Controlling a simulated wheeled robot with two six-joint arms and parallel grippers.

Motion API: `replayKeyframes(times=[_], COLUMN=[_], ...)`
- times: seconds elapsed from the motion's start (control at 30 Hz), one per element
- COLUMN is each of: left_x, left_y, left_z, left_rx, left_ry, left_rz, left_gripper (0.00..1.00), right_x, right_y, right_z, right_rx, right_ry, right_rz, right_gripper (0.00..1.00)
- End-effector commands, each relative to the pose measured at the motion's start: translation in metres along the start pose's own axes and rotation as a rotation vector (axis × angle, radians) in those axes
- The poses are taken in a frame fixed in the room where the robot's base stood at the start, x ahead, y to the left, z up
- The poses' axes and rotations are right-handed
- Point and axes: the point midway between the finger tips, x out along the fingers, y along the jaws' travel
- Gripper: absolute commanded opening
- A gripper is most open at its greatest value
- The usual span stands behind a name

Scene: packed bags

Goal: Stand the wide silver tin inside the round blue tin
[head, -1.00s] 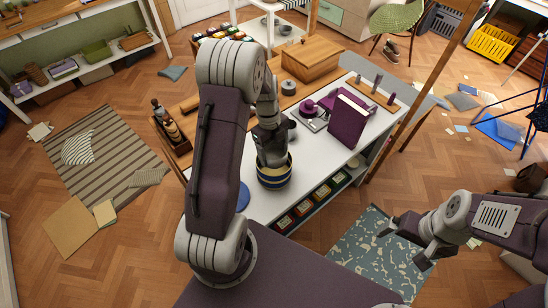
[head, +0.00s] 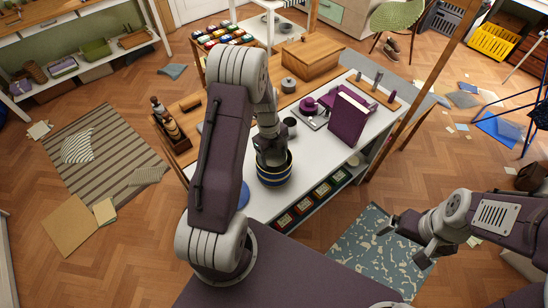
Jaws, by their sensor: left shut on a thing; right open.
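The round blue tin (head: 274,176), with pale gold bands, stands upright on the white worktop near its front edge. My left gripper (head: 271,156) points down at its mouth, with the fingertips at or inside the rim. It is shut on what appears to be the wide silver tin; this grey piece is mostly hidden by the fingers and the blue tin's wall. I cannot tell whether it touches the bottom. My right gripper (head: 399,241) is open and empty, over the floor and patterned rug at the right, away from the worktop.
A dark cup (head: 290,126) stands just behind the blue tin. A blue disc (head: 243,194) lies to its left, partly behind my arm. A grey lidded pot (head: 289,86) and wooden box (head: 311,59) are further back.

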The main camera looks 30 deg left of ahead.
Motion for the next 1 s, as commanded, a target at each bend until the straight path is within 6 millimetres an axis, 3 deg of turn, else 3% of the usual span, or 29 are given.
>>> replayKeyframes(times=[0.07, 0.1, 0.13, 0.47, 0.57, 0.67, 0.8, 1.0], left_x=[0.001, 0.001, 0.001, -0.003, -0.020, -0.037, -0.077, -0.118], left_y=[0.000, 0.000, 0.000, 0.000, 0.000, -0.002, -0.002, -0.001], left_z=[0.000, 0.000, 0.000, 0.000, -0.003, 0.000, 0.000, -0.001], left_rx=[0.000, 0.000, 0.000, 0.000, 0.000, 0.002, 0.000, 0.000], left_ry=[0.000, 0.000, 0.000, 0.000, 0.000, -0.005, -0.005, -0.002], left_rz=[0.000, 0.000, 0.000, 0.000, 0.000, -0.007, -0.007, -0.003], left_gripper=[0.35, 0.78, 0.84, 0.84, 0.84, 0.84, 0.84, 0.84], right_x=[0.001, 0.001, 0.000, -0.003, -0.019, -0.007, -0.004, -0.003], right_y=[0.000, 0.000, 0.000, 0.000, 0.000, 0.000, 0.000, 0.000], right_z=[0.000, 0.000, 0.000, 0.000, -0.002, -0.001, 0.000, 0.000], right_rx=[0.000, 0.000, 0.000, 0.000, 0.000, 0.000, 0.000, 0.000], right_ry=[0.000, 0.000, 0.000, 0.000, 0.000, 0.000, 0.000, 0.000], right_rz=[0.000, 0.000, 0.000, 0.000, 0.000, 0.000, 0.000, 0.000], right_gripper=[0.97, 0.97, 0.97, 0.97, 0.97, 0.97, 0.97, 0.97])
